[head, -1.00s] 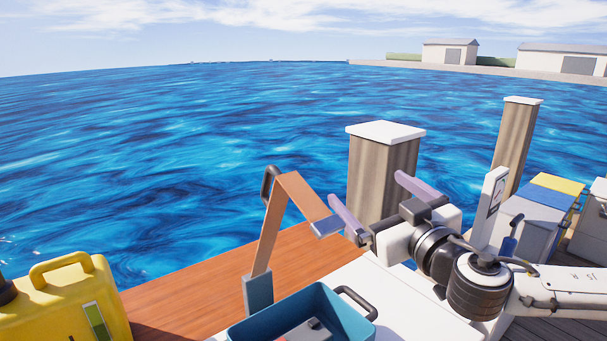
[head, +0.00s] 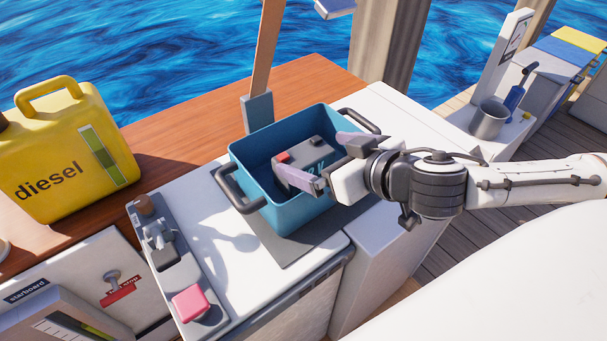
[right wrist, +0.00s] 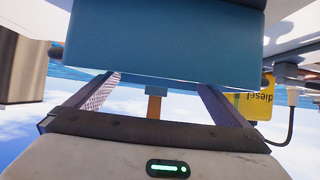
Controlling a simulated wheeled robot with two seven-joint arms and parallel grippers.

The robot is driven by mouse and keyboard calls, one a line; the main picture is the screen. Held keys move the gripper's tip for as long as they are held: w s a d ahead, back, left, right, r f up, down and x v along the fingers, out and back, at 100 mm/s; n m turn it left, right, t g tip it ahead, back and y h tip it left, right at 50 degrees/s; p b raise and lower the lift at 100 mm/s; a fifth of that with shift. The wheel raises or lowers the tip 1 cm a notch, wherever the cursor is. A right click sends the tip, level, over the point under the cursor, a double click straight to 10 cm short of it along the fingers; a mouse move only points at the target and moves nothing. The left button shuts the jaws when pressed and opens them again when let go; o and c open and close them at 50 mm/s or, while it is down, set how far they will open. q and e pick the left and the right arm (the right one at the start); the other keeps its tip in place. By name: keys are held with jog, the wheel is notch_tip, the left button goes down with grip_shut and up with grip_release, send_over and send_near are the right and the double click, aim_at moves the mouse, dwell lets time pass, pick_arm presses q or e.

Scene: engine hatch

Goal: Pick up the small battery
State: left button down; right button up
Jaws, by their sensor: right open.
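The small battery (head: 311,153) is a dark grey block with a red terminal and pale lettering. It sits inside the blue bin (head: 297,218) in the head view, partly hidden by my right gripper. My right gripper (head: 314,162) is open and empty, its two purplish fingers overlapping the bin's opening. In the right wrist view the bin's wall (right wrist: 165,50) fills the top, and the open fingers (right wrist: 153,92) reach towards its edge. The battery does not show there. My left gripper is not in view.
A yellow diesel can (head: 60,165) stands left of the bin. A switch panel with a pink button (head: 192,303) lies in front. An orange post (head: 266,50) rises behind the bin. A metal cup (head: 489,118) stands at the right. Dark handles (head: 240,190) stick out from the bin.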

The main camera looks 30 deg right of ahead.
aim_at(302, 152)
jog(key=shift+f+x, duration=0.2)
jog(key=shift+x, duration=2.5)
jog(key=shift+s+a, duration=0.15)
jog(key=shift+s, duration=0.05)
jog(key=c, duration=1.2)
jog(key=shift+w+r, duration=0.1)
jog(key=shift+r, duration=0.05)
jog(key=shift+c, duration=1.4)
